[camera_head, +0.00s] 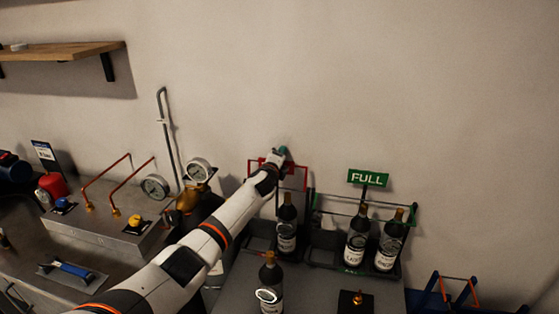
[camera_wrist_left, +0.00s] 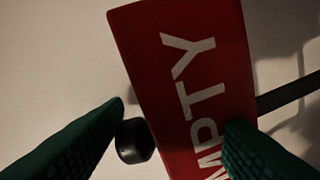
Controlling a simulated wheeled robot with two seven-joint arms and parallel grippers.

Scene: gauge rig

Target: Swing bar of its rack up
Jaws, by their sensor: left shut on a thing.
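My left gripper (camera_head: 283,152) is at the top of the left rack (camera_head: 262,233), by its red bar (camera_head: 305,178). This bar shows above the bottle's neck, near the wall. My arm and hand cover part of it. In the left wrist view the green fingertips (camera_wrist_left: 178,112) flank a dark rounded knob (camera_wrist_left: 135,141), which looks like part of what they are shut on. A red EMPTY sign (camera_wrist_left: 190,70) stands tilted right behind them. A dark bottle (camera_head: 287,228) stands in the left rack. My right gripper is not in view.
The right rack (camera_head: 350,268) holds two bottles under a green bar (camera_head: 340,198) and a green FULL sign (camera_head: 367,178). A loose bottle (camera_head: 270,285) stands in front, near my forearm. Gauges (camera_head: 198,170) and red pipes (camera_head: 105,180) stand left.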

